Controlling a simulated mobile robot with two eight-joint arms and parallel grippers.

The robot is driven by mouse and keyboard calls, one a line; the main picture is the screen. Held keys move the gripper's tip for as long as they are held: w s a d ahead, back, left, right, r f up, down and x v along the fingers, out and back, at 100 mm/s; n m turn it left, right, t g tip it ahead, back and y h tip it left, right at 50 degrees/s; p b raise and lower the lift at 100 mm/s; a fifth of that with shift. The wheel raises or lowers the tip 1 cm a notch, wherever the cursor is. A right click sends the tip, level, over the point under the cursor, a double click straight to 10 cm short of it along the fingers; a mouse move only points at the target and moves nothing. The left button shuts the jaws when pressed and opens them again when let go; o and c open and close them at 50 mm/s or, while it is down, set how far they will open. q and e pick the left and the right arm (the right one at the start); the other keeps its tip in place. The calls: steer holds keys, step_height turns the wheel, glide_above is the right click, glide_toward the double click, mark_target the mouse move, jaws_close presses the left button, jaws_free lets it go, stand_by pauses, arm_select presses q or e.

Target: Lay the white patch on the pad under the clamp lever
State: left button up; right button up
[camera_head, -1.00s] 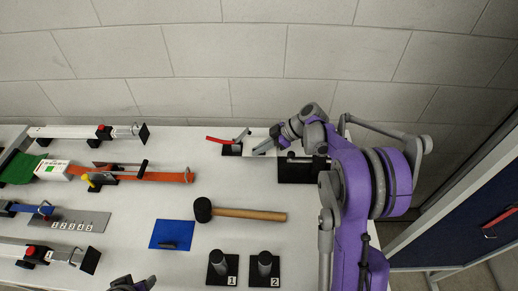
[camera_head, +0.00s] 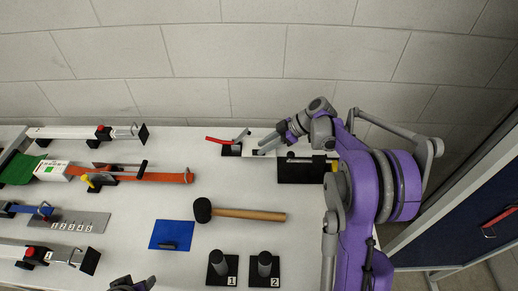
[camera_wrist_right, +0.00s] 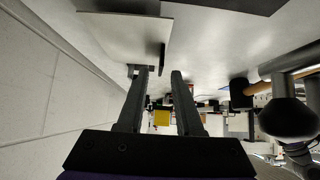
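The clamp with the red lever (camera_head: 219,141) stands near the back edge of the table, on a dark base. My right gripper (camera_head: 262,149) is just right of it. The white patch (camera_head: 259,154) shows as a pale area by the fingertips, hard to separate from the table. In the right wrist view a pale sheet (camera_wrist_right: 120,32) with a dark upright tab (camera_wrist_right: 162,57) lies beyond the fingers. The right fingers (camera_wrist_right: 163,72) are apart with nothing between them. The pad under the lever is not clearly visible. My left gripper (camera_head: 133,286) is cut off at the bottom edge.
A black plate (camera_head: 298,174) lies right of the clamp, partly behind my right arm. A mallet (camera_head: 245,214), a blue patch (camera_head: 165,236) and two black posts on bases (camera_head: 218,261) are nearer. Several clamps and straps fill the left side. A wall runs behind.

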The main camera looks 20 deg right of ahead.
steer(key=v, duration=0.9)
steer(key=s+a+m+g+h, duration=0.1)
steer(key=s+a+m+h, duration=0.3)
steer(key=s+a+m, duration=0.55)
steer(key=s+a+f+m+h, duration=0.1)
steer(key=s+a, duration=0.1)
steer(key=s, duration=0.2)
steer(key=s+a+f+t+h, duration=0.1)
steer(key=s+a+f, duration=0.1)
steer(key=s, duration=0.3)
steer(key=s+a+f+m+h, duration=0.1)
steer(key=s+a+f+h, duration=0.1)
steer(key=s, duration=0.3)
steer(key=shift+s+f+m+t, duration=0.15)
steer(key=shift+f+m+t, duration=0.05)
steer(key=shift+m+t, duration=0.2)
steer(key=shift+s+f+m, duration=0.25)
steer(key=shift+s, duration=0.1)
